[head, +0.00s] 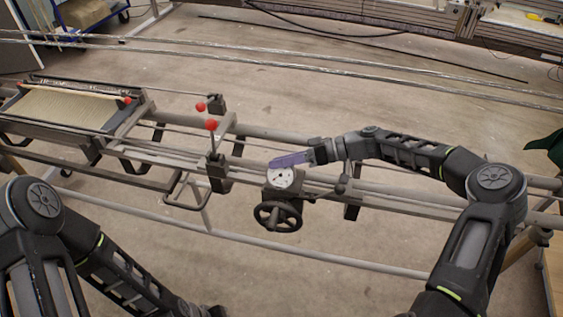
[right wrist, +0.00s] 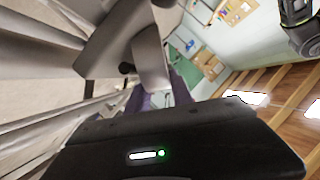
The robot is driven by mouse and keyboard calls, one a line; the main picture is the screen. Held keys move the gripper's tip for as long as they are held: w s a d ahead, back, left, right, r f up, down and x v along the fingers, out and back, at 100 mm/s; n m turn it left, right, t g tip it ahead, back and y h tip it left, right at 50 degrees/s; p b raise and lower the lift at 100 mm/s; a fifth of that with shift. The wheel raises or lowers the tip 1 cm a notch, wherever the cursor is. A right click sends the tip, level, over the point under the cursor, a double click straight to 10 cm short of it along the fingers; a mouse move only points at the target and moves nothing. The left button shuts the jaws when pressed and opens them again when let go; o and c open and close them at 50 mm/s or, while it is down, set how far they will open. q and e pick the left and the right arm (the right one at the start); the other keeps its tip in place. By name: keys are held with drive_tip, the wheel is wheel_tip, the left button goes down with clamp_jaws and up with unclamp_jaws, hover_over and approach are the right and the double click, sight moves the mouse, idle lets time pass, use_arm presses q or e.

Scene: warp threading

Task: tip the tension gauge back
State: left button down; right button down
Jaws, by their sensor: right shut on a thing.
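The tension gauge (head: 283,179) has a white round dial and sits on the rail frame near the middle of the head view, with a dark handwheel (head: 279,216) just below it. My right gripper (head: 285,161) reaches in from the right, its purple fingers at the gauge's upper edge. It is shut on the gauge; the exact contact is hard to see. In the right wrist view, the purple fingers (right wrist: 178,88) show behind the dark gripper body, with a grey metal part between them. My left arm runs down to the bottom edge, and its gripper is out of frame.
Two red-knobbed levers (head: 211,125) stand on the frame left of the gauge. A framed panel of pale threads (head: 68,106) lies at the left. Long metal rails (head: 400,200) run across the view. The concrete floor (head: 330,95) behind is mostly bare.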

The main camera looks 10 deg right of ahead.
drive_tip(key=m+b, duration=0.1)
drive_tip(key=b, duration=0.1)
drive_tip(key=w+f+m+y+b, duration=0.1)
drive_tip(key=b, duration=0.2)
drive_tip(key=shift+w+d+m+g+b, duration=0.15)
drive_tip(key=shift+d+m+g+b, duration=0.15)
drive_tip(key=shift+g+b, duration=0.1)
drive_tip(key=shift+w+r+m, duration=0.1)
drive_tip(key=shift+r+m, duration=0.05)
drive_tip(key=shift+m, duration=0.15)
drive_tip(key=shift+d+r+y+b, duration=0.1)
drive_tip(key=shift+r+y+b, duration=0.1)
drive_tip(key=shift+y+b, duration=0.1)
drive_tip(key=shift+r, duration=0.1)
drive_tip(key=c, duration=1.1)
unclamp_jaws()
